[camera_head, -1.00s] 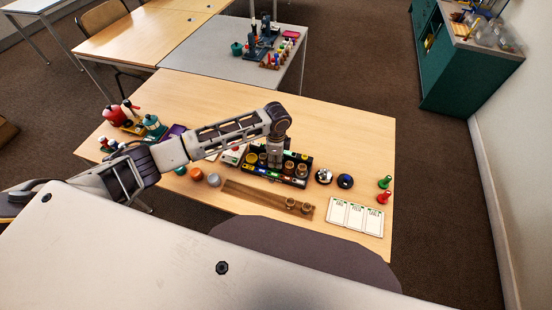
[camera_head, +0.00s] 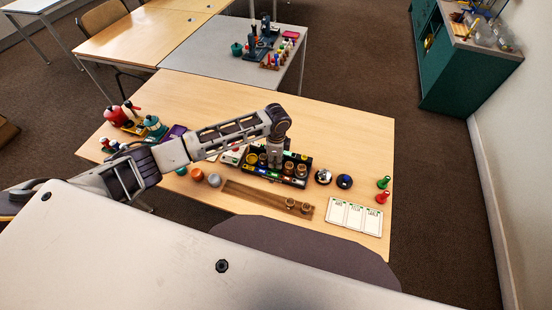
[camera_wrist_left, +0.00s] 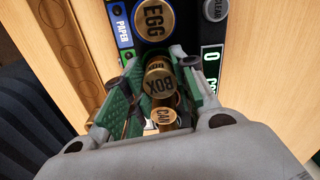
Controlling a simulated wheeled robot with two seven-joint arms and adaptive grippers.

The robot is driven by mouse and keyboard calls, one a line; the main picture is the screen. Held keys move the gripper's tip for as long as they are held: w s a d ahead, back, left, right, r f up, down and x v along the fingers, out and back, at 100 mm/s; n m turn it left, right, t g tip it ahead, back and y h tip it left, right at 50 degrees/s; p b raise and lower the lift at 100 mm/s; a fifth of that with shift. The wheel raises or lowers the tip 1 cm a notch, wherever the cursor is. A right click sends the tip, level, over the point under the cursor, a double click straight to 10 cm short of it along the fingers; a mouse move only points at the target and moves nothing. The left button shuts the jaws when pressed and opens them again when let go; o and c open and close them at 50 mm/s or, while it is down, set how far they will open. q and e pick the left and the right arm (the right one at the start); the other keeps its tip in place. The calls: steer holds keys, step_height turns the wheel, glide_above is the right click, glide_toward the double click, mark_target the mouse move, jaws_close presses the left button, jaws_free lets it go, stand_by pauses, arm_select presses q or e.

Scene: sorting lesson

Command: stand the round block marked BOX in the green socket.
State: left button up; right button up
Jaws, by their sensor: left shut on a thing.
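My left gripper (camera_head: 275,164) reaches down over the black rack (camera_head: 297,183) in the head view. In the left wrist view its fingers (camera_wrist_left: 158,95) are shut on the round, brass-coloured block marked BOX (camera_wrist_left: 159,82), whose lettered top faces the camera. A similar block marked CAN (camera_wrist_left: 165,118) shows close beside it, and one marked EGG (camera_wrist_left: 154,18) stands in the rack. A green label (camera_wrist_left: 126,57) shows on the rack's edge by a blue PAPER label. The green socket itself cannot be made out; the fingers and block cover that part. My right gripper is out of view.
A brown wooden strip (camera_head: 250,194) with round recesses lies in front of the rack and holds two brass blocks (camera_head: 298,205). A white card (camera_head: 354,216) lies to the right. The table's back right is clear.

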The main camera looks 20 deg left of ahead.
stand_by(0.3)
arm_select(q)
steer(key=shift+f, duration=0.2)
steer(key=shift+f, duration=0.4)
stand_by(0.4)
steer(key=o, duration=0.6)
steer(key=shift+r, duration=0.1)
